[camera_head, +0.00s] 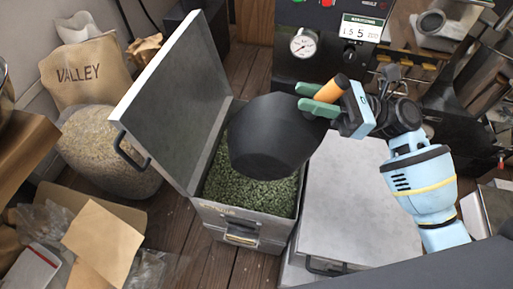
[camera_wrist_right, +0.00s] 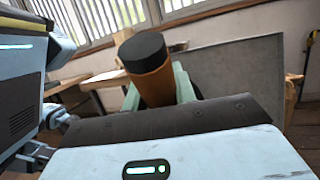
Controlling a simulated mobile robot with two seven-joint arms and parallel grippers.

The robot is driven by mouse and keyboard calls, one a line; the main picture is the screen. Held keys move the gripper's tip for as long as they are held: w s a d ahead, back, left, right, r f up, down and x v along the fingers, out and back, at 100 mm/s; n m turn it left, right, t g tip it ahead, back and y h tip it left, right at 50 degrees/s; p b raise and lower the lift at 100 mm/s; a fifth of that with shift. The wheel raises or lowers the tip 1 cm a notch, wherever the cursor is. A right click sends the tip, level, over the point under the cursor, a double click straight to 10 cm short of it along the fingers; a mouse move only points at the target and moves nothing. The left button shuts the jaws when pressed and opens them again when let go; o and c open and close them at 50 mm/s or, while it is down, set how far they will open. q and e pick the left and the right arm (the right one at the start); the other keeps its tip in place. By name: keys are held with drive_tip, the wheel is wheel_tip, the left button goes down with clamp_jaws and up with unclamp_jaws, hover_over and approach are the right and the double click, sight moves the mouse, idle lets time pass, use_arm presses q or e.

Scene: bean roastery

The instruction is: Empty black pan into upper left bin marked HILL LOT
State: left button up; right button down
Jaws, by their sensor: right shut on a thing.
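The black pan (camera_head: 275,140) hangs tilted over an open metal bin (camera_head: 290,210), with its dark outer side facing me. Its inside is hidden, so I cannot tell whether it holds anything. My right gripper (camera_head: 315,98) has its green fingers shut on the pan's orange-brown handle (camera_head: 338,86). The handle with its black end cap also shows in the right wrist view (camera_wrist_right: 152,82). Green beans lie in the open bin beneath the pan. The lid (camera_head: 180,100) of this bin stands raised on the left. The small label on its front is not readable. My left gripper is not in view.
A closed metal bin (camera_head: 357,205) stands right of the open one. A sack marked VALLEY (camera_head: 88,75) and a full sack of pale beans (camera_head: 110,150) sit left. A black machine with a gauge (camera_head: 303,43) stands behind. Cardboard and paper (camera_head: 103,240) lie front left.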

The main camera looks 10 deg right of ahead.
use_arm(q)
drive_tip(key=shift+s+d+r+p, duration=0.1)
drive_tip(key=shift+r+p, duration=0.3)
use_arm(e)
drive_tip(key=w+d+m, duration=0.1)
drive_tip(key=w+m, duration=0.1)
drive_tip(key=w, duration=0.1)
drive_tip(key=w+d+m+t, duration=0.1)
drive_tip(key=w, duration=0.1)
drive_tip(key=shift+w+d+r, duration=0.1)
drive_tip(key=shift+d+r, duration=0.25)
idle(0.4)
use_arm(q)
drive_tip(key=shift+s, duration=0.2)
use_arm(e)
drive_tip(key=shift+w+d, duration=0.15)
drive_tip(key=shift+w, duration=0.1)
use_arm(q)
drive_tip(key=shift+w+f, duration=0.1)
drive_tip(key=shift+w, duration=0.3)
use_arm(e)
drive_tip(key=shift+w+d+f+m+t, duration=0.1)
drive_tip(key=shift+w+d+m+t, duration=0.25)
drive_tip(key=shift+w, duration=0.2)
drive_tip(key=shift+w+d+m+t, duration=0.15)
drive_tip(key=shift+w+d+m, duration=0.05)
drive_tip(key=shift+w+m, duration=0.3)
drive_tip(key=shift+w, duration=0.1)
